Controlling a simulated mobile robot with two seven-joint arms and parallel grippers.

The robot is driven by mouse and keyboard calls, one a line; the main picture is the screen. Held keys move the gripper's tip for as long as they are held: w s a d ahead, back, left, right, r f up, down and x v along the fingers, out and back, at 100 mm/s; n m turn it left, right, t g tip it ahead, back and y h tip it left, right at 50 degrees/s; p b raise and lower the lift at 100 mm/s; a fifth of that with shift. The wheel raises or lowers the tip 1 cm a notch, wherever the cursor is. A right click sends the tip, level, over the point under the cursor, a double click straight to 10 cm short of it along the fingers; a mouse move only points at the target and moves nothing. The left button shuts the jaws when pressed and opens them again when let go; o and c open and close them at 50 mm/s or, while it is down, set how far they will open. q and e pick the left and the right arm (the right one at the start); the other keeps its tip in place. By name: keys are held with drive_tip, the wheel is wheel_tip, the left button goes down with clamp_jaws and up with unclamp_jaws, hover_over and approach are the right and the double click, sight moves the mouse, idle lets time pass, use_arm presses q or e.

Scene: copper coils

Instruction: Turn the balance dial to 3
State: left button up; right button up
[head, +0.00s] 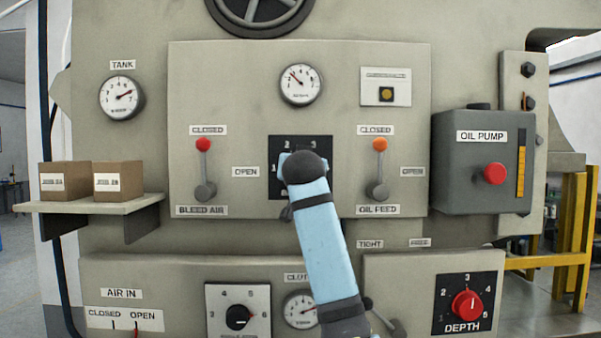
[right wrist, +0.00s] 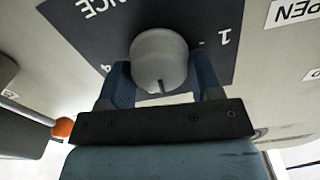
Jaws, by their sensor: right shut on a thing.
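The balance dial's dark plate (head: 324,145) is in the middle of the panel in the head view, with 1, 2 and 3 visible on it. My right arm hides its knob there. In the right wrist view the picture is upside down and the round grey knob (right wrist: 160,50) sits between the two blue fingers of my right gripper (right wrist: 161,72), which is shut on it. A dark mark on the knob points to the bottom of that view, away from the upside-down "NCE" lettering. The number it points at is hidden. My left gripper is in neither view.
The bleed air lever (head: 204,172) and the oil feed lever (head: 378,172) flank the dial. The oil pump box (head: 460,190) juts out at the right. A shelf (head: 90,206) with two small boxes is at the left. The red depth dial (head: 466,304) is lower right.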

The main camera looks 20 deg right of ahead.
drive_tip(key=shift+m, duration=2)
drive_tip(key=o, duration=0.9)
drive_tip(key=shift+s, duration=0.1)
